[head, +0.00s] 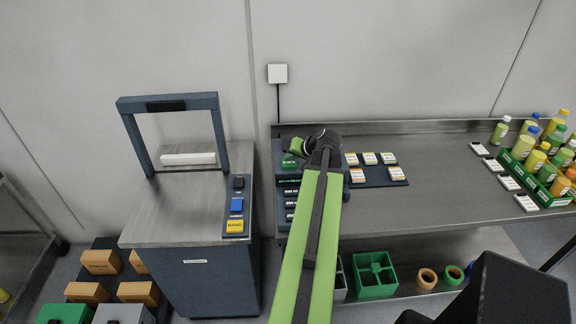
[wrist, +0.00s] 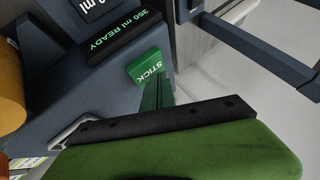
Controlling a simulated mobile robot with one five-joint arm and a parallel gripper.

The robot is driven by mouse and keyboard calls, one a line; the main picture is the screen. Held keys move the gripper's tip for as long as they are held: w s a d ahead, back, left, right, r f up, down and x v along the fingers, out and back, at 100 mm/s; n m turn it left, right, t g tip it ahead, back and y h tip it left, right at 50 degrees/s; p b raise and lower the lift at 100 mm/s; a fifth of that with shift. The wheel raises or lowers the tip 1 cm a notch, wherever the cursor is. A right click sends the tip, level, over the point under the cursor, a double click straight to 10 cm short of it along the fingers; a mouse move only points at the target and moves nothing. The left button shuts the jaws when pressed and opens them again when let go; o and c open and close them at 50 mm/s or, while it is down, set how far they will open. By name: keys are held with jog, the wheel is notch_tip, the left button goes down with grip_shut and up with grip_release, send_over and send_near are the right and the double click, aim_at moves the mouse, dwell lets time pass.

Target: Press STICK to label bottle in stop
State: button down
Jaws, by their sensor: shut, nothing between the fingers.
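The green STICK button (wrist: 148,66) is on the dark labeller panel in the wrist view. It also shows in the head view (head: 289,162), just below my gripper. My gripper (wrist: 156,94) is shut and empty, its narrow green tip right at the button's lower edge in the wrist view. I cannot tell whether it touches. In the head view my gripper (head: 298,146) is over the top of the labeller (head: 283,183). An amber rounded thing (wrist: 10,92), possibly the bottle, is cut off at the wrist view's left edge.
Label stacks (head: 370,158) lie on a dark tray right of the labeller. A green crate of bottles (head: 519,168) stands at the bench's right. A machine with a dark frame (head: 168,102) stands at left. The bench middle (head: 440,175) is clear.

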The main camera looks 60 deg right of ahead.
aim_at(291, 164)
jog(key=shift+f+b, duration=0.5)
dwell(0.4)
jog(key=shift+r, duration=0.1)
jog(key=shift+r+p, duration=0.8)
jog(key=shift+p, duration=0.1)
notch_tip(291, 164, up, 5)
jog(key=p, duration=0.5)
jog(key=shift+r, duration=0.15)
dwell(0.4)
